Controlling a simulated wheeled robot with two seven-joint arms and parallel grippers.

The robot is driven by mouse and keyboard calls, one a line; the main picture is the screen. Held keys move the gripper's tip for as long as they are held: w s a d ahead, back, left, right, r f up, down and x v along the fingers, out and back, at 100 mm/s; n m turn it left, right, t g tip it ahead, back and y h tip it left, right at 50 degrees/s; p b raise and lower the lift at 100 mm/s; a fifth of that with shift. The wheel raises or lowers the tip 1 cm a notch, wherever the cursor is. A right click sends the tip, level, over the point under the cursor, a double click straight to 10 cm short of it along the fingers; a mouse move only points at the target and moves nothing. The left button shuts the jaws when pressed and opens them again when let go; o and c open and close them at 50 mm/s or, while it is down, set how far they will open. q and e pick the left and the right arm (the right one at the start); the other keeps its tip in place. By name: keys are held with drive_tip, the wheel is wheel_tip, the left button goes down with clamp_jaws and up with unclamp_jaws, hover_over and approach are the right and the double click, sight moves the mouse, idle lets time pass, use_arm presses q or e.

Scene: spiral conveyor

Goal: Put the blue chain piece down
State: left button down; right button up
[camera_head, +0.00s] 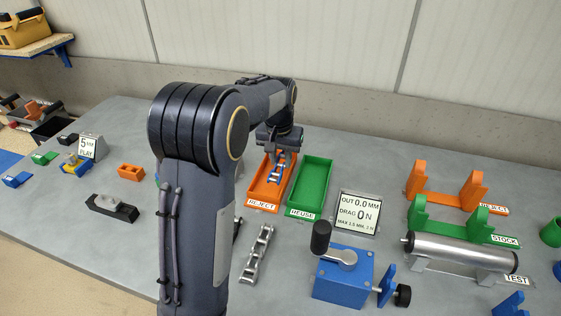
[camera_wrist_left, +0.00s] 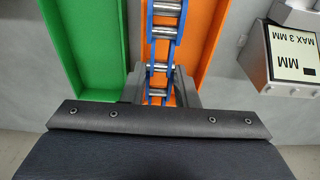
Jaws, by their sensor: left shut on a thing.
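The blue chain piece (camera_head: 275,172) has blue side plates and metal rollers. My left gripper (camera_head: 279,152) is shut on one end of it, over the orange REJECT tray (camera_head: 258,198). In the left wrist view the chain piece (camera_wrist_left: 163,45) stretches away from the left gripper (camera_wrist_left: 160,90), along the orange tray (camera_wrist_left: 208,30) near its side toward the green tray. I cannot tell whether the chain touches the tray floor. The green REUSE tray (camera_head: 311,186) stands right beside the orange one and looks empty. My right gripper is not in view.
A grey metal chain (camera_head: 257,254) lies on the table in front of the trays. A blue crank device (camera_head: 343,277), a display sign (camera_head: 357,212) and a metal roller on stands (camera_head: 460,252) stand to the right. Small coloured blocks and a black fixture (camera_head: 112,208) lie left.

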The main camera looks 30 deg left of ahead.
use_arm(q)
drive_tip(key=shift+f, duration=0.75)
drive_tip(key=shift+f, duration=0.1)
drive_tip(key=shift+f+b, duration=0.3)
drive_tip(key=shift+f, duration=0.1)
drive_tip(key=shift+f, duration=0.1)
drive_tip(key=shift+s, duration=0.1)
drive_tip(key=c, duration=1.1)
unclamp_jaws()
drive_tip(key=shift+s, duration=0.1)
